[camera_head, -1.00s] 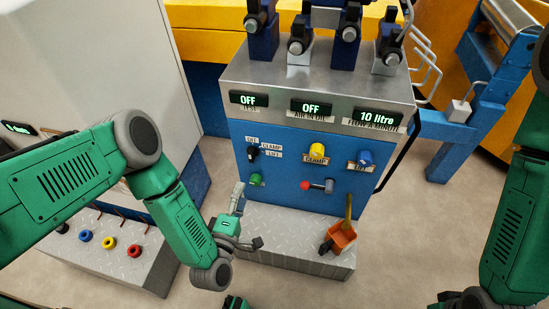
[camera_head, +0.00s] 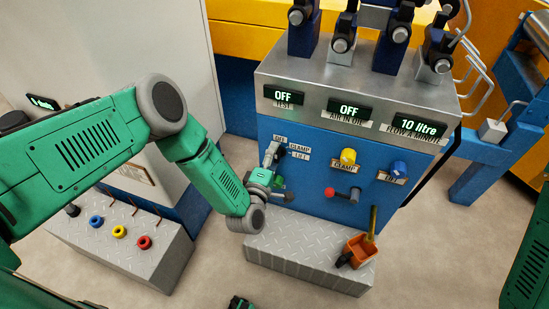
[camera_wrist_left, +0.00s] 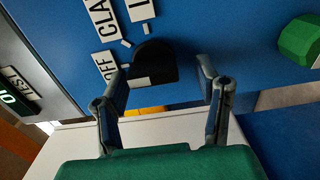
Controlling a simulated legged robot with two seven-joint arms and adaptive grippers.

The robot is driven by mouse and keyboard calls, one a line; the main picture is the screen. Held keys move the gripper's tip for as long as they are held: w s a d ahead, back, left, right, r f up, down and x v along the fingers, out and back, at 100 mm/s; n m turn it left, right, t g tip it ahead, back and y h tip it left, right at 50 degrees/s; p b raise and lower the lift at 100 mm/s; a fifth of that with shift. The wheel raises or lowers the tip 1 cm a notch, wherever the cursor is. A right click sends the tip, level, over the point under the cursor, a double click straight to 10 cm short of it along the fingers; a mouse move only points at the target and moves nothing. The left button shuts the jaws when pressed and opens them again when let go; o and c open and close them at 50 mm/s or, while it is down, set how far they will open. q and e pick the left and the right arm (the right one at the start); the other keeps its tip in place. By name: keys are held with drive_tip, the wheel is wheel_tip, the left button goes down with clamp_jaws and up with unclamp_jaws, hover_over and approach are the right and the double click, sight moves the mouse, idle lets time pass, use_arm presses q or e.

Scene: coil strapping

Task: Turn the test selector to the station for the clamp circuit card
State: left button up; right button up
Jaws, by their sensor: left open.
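The test selector is a black knob on the blue panel, seen best in the left wrist view (camera_wrist_left: 152,62) with labels OFF, CLAMP and LIFT beside it. A small pale mark shows on the knob's lower left, on the OFF side. The test display (camera_head: 284,97) reads OFF. My left gripper (camera_wrist_left: 165,80) is open, with one finger on each side of the knob; whether either touches it I cannot tell. In the head view my left gripper (camera_head: 271,152) partly hides the knob.
A green knob (camera_wrist_left: 300,40) is near the selector. A red-tipped lever (camera_head: 343,194), yellow knob (camera_head: 348,156) and blue knob (camera_head: 398,169) are to its right. An orange container (camera_head: 359,250) stands on the tread-plate step (camera_head: 300,262) below. Other displays read OFF and 10 litre.

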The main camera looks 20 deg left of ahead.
use_arm(q)
drive_tip(key=shift+d+r, duration=0.15)
drive_tip(key=shift+d, duration=0.45)
drive_tip(key=shift+c, duration=0.5)
drive_tip(key=shift+d, duration=0.3)
drive_tip(key=c, duration=1.1)
drive_tip(key=shift+o, duration=0.2)
drive_tip(key=shift+a+m, duration=0.3)
drive_tip(key=shift+a, duration=0.3)
drive_tip(key=shift+d+m+p, duration=0.15)
drive_tip(key=shift+m+p, duration=0.25)
drive_tip(key=shift+m, duration=0.8)
drive_tip(key=m, duration=0.3)
drive_tip(key=shift+p, duration=0.35)
drive_tip(key=shift+m, duration=1.5)
use_arm(e)
drive_tip(key=shift+d+r, duration=0.5)
drive_tip(key=shift+r, duration=0.3)
